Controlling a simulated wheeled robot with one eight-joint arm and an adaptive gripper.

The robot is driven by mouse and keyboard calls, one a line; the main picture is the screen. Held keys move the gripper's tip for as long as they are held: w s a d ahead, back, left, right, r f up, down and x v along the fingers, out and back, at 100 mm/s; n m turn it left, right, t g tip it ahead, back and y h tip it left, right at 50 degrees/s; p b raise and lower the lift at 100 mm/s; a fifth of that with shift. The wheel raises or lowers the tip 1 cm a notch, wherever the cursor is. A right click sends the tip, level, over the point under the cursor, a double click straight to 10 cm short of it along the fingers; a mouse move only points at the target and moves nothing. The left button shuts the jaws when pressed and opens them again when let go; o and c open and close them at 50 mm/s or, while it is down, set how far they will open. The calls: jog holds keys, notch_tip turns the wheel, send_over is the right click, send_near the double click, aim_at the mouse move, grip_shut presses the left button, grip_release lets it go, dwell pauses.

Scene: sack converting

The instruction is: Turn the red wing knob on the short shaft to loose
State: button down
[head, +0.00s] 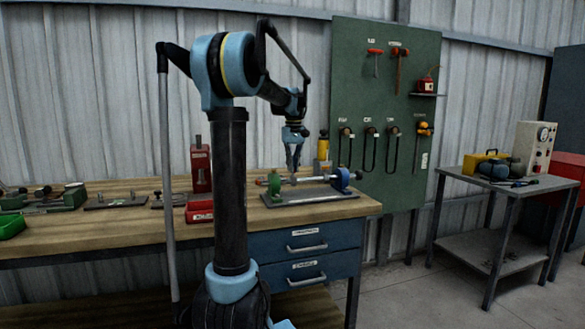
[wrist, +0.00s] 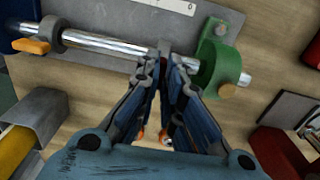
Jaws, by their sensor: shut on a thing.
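A bright metal shaft (head: 308,179) lies across a fixture on the bench, between a green bracket (head: 274,184) and a blue bracket (head: 340,180). My gripper (head: 294,172) points down at it, between the brackets and nearer the green one. In the wrist view the shaft (wrist: 105,44) runs to the green bracket (wrist: 217,65) at right. My gripper (wrist: 165,52) is shut at the shaft on a small part that its fingertips mostly hide. I cannot make out a red wing knob at the fingertips.
The fixture's grey base plate (head: 310,197) lies near the bench's right end. A yellow bottle (head: 323,147) stands close behind. Red containers stand to the left, with several metal fixtures farther left. A green tool board (head: 385,60) hangs behind; a side table (head: 460,180) stands right.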

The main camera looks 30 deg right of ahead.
jog(key=shift+w, duration=0.1)
jog(key=c, duration=1.7)
grip_release()
notch_tip(320, 180, up, 12)
jog(key=shift+f, duration=0.1)
